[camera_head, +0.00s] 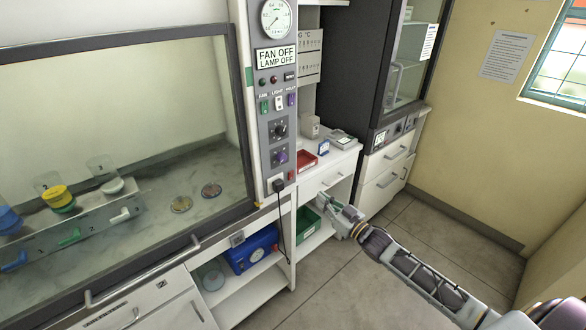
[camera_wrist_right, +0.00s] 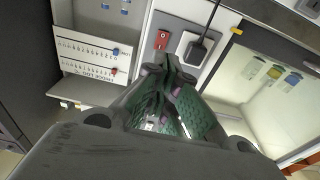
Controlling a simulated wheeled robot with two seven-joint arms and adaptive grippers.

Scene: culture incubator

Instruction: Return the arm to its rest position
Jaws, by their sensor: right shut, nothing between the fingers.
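My right arm comes in from the lower right in the head view. Its gripper (camera_head: 345,220) is in front of the open lower shelves, below the white counter and beside the green bin. In the right wrist view the two fingers of the right gripper (camera_wrist_right: 172,78) come together at their tips, with nothing seen between them. A grey socket panel with a black plug (camera_wrist_right: 200,48) lies beyond the fingertips there. My left gripper is not in either view.
A fume hood (camera_head: 140,265) with cups and two dishes fills the left. A green bin (camera_head: 306,224) and a blue device (camera_head: 252,250) sit on the lower shelves. A dark glass-door cabinet (camera_head: 366,60) stands at the back. The floor (camera_head: 330,275) in front of the shelves is clear.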

